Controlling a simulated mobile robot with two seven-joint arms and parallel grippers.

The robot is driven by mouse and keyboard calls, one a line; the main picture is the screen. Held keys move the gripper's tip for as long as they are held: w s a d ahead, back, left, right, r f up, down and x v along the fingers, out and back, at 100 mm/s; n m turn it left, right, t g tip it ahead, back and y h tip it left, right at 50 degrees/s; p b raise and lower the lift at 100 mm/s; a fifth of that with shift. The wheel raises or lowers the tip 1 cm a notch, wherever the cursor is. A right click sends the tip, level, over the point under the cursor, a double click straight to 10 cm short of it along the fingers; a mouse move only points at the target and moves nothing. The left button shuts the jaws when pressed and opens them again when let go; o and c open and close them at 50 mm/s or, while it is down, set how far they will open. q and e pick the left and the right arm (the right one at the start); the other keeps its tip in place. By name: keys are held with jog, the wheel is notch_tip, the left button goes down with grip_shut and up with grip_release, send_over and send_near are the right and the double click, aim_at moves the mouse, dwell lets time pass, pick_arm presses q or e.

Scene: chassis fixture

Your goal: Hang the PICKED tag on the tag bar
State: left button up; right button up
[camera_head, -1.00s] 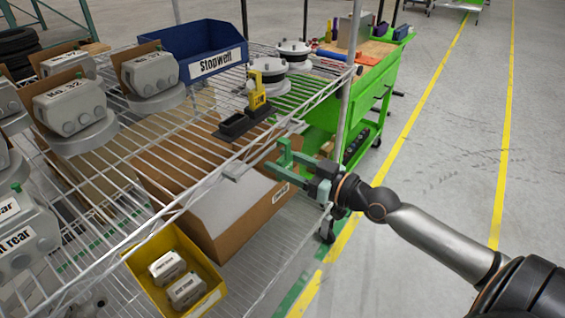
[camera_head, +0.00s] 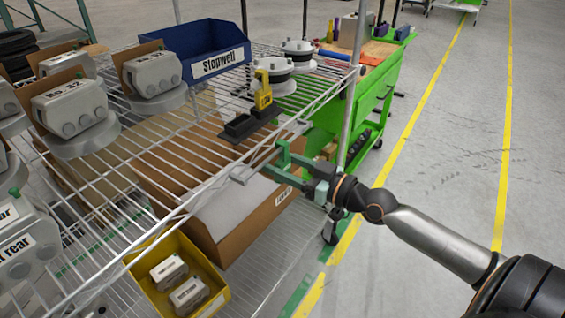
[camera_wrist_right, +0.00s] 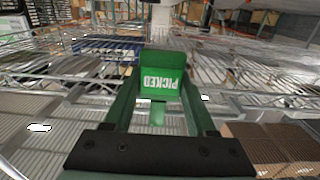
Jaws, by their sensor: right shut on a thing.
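The green PICKED tag (camera_wrist_right: 163,78) shows in the right wrist view, its white lettering upside down, between the ends of my right gripper's fingers. In the head view my right gripper (camera_head: 268,163) reaches in from the right at the front edge of the wire shelf. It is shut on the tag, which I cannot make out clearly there. A small grey bar-like piece (camera_head: 241,177) sits at the shelf edge just left of the fingertips; I cannot tell for sure that it is the tag bar, nor whether the tag touches it. My left gripper is not in view.
The wire shelf (camera_head: 160,213) holds grey housings, a blue Stopwell bin (camera_head: 208,45) and a yellow-black fixture (camera_head: 257,100). A cardboard box (camera_head: 231,240) and a yellow bin (camera_head: 208,284) are below. A shelf post (camera_head: 348,110) and green cart (camera_head: 375,100) stand behind my right gripper.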

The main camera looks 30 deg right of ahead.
jog(key=o, duration=1.3)
jog(key=shift+s, duration=0.1)
